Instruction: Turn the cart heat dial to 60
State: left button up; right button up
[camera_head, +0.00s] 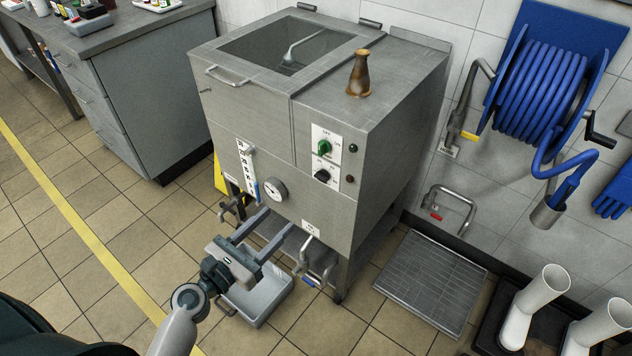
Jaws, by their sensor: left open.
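The markings around the black dial are too small to read for sure. My left gripper (279,221) is open and empty, in front of the mixer's lower front. Its two fingers point up and right, below and left of the black dial, and appear apart from it. My right gripper is not in view.
A grey tub (262,302) lies below my left gripper. Pipe valves (312,262) stick out from the mixer's lower front. A blue hose reel (545,95) hangs on the right wall. A floor grate (430,283) lies at the right.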

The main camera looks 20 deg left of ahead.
aim_at(319, 180)
pick_arm(q)
jog(key=p+x, duration=0.2)
jog(key=x, duration=1.4)
jog(key=shift+w+d, duration=0.2)
jog(key=shift+w, duration=0.35)
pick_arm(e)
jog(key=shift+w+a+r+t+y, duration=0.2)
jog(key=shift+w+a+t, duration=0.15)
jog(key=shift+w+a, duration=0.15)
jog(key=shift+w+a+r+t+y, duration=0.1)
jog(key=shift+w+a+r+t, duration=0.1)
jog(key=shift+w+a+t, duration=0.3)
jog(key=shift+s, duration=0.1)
pick_arm(q)
jog(key=c, duration=1)
